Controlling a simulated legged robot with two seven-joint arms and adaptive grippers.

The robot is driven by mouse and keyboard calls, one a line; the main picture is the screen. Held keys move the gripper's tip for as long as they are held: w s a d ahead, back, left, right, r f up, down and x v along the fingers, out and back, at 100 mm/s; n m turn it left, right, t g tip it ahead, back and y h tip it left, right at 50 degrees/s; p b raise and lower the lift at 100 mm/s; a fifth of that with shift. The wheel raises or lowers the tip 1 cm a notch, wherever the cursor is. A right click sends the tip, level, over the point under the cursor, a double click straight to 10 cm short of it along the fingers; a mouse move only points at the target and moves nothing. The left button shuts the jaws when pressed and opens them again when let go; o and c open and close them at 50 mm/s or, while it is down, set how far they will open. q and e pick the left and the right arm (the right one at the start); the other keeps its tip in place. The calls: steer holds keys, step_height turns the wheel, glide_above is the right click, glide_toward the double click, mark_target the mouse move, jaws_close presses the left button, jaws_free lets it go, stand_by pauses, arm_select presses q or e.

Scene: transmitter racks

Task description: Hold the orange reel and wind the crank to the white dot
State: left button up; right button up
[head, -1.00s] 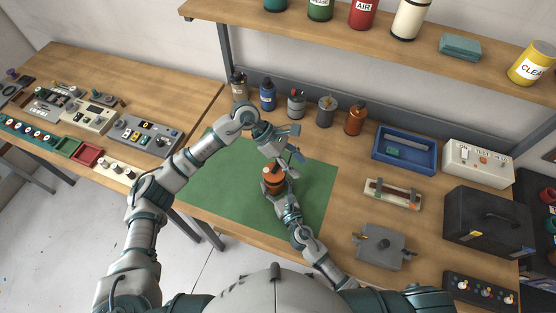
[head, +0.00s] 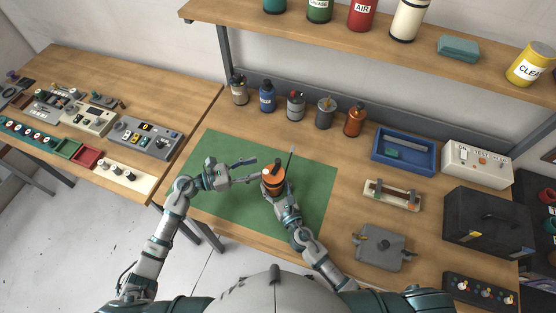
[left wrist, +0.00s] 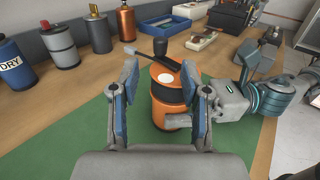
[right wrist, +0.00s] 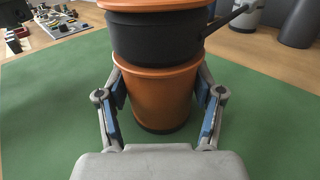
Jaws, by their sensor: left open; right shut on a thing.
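The orange reel (head: 273,186) stands upright near the right side of the green mat (head: 225,207). Its middle band is black, and a white dot (left wrist: 167,77) shows on its orange top. My right gripper (right wrist: 162,100) is shut on the reel's lower orange part from the front.
Several bottles and cans, including an orange bottle (head: 355,119), line the back of the bench. A blue tray (head: 432,169), a grey box (head: 382,247) and a black case (head: 487,222) stand to the right. The mat's left part is clear.

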mark_target(277, 160)
arm_select(q)
steer(key=x, duration=0.8)
steer(key=shift+w+f, duration=0.1)
steer(key=shift+w, duration=0.05)
steer(key=shift+d, duration=0.2)
jaws_close()
